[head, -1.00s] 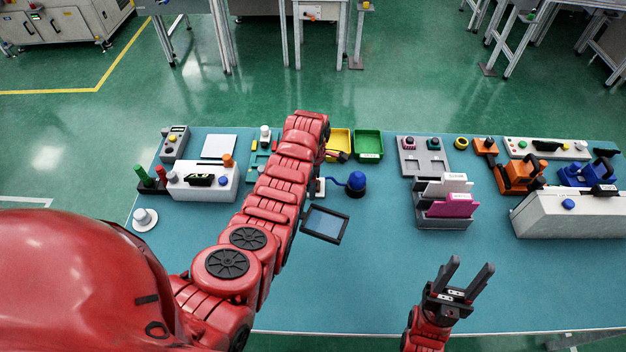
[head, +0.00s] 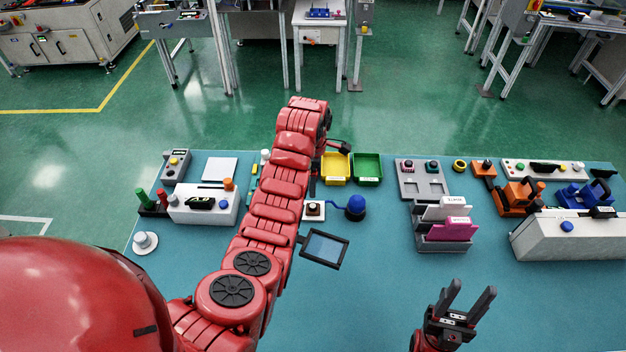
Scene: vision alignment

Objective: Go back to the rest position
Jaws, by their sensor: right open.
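My right gripper (head: 465,302) is at the lower right of the head view. Its two dark fingers are apart and empty, above the bare front part of the teal table (head: 380,290). My left arm reaches from the lower left up across the table to its far edge. The left gripper (head: 338,146) shows only as a small dark piece beyond the end of the arm, near the yellow bin. The arm hides most of it, so its jaws cannot be read.
A yellow bin (head: 336,168) and a green bin (head: 368,168) stand at the back. A card holder (head: 441,238) and a white box (head: 565,235) stand right. The front middle is clear.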

